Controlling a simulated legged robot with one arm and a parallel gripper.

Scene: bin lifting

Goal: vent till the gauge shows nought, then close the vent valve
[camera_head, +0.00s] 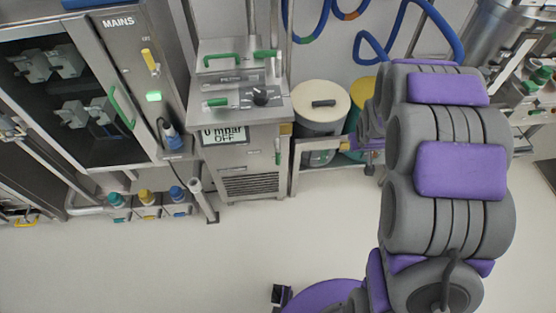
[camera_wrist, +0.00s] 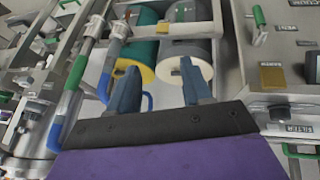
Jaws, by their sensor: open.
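The gauge display (camera_head: 224,134) on the front of the steel vacuum unit (camera_head: 247,146) reads "0 mbar" and "OFF" in the head view. Several green-handled levers are on this unit: one on its top (camera_head: 217,102), one at the back (camera_head: 265,54), and one on its front right (camera_head: 277,150). In the wrist view, a green handle (camera_wrist: 259,16) stands beside a small label that seems to read VENT. I cannot tell whether that valve is open or shut. My gripper (camera_wrist: 160,82) is open and empty, its two fingers apart, pointing toward the drums beside the unit.
A white-lidded drum (camera_head: 320,103) stands in a steel frame right of the unit, with a yellow-topped one behind. A glass-fronted cabinet marked MAINS (camera_head: 118,60) is at left. Blue hoses (camera_head: 380,48) hang on the wall.

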